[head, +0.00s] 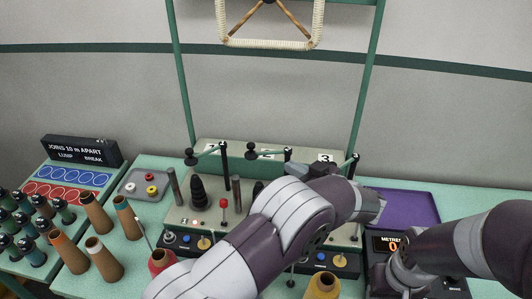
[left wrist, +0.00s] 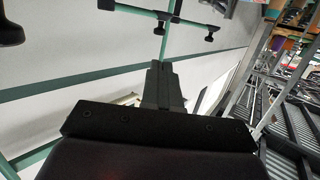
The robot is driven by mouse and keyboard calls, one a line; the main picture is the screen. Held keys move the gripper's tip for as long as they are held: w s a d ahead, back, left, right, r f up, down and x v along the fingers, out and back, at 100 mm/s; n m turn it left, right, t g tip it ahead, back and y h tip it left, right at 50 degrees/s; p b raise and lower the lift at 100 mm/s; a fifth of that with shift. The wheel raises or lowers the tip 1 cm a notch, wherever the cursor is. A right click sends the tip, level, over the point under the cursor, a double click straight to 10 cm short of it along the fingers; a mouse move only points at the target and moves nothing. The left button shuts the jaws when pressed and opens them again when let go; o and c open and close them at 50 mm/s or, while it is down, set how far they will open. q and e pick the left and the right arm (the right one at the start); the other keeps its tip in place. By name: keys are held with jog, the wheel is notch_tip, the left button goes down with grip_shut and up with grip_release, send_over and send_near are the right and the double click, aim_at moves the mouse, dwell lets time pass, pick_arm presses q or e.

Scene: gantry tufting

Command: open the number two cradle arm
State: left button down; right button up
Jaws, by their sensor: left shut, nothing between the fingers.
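The number two cradle arm (head: 270,152) is a thin green rod with a black knob at its left end, reaching to a dark post at its right. It lies across its number plate at the back of the machine. My right gripper is not visible.
Green uprights (head: 182,75) rise behind. Brown cones (head: 95,212) stand at left. A purple tray (head: 412,205) lies at right.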

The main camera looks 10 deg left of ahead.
pick_arm(q)
jog(key=p, duration=0.6)
send_near(257, 153)
jog(key=w+a, duration=0.1)
jog(key=a, duration=0.1)
jog(key=w+a+r, duration=0.1)
jog(key=a, duration=0.1)
jog(key=w+a, duration=0.1)
jog(key=shift+w+a+r, duration=0.2)
jog(key=shift+a+r, duration=0.15)
jog(key=shift+a, duration=0.15)
jog(key=shift+w+a+m+t+h, duration=0.15)
jog(key=shift+w+m+t+h, duration=0.05)
jog(key=shift+m+t+h, duration=0.1)
jog(key=w+m+t+h+b, duration=0.1)
jog(key=w+a+m+t+h+b, duration=0.1)
jog(key=shift+w+a+f+m+h, duration=0.1)
jog(key=shift+w+f+m+h, duration=0.1)
jog(key=shift+f+m+h, duration=0.15)
jog(key=shift+w+a+r, duration=0.15)
jog(key=shift+w+r, duration=0.1)
jog(key=shift+w, duration=0.05)
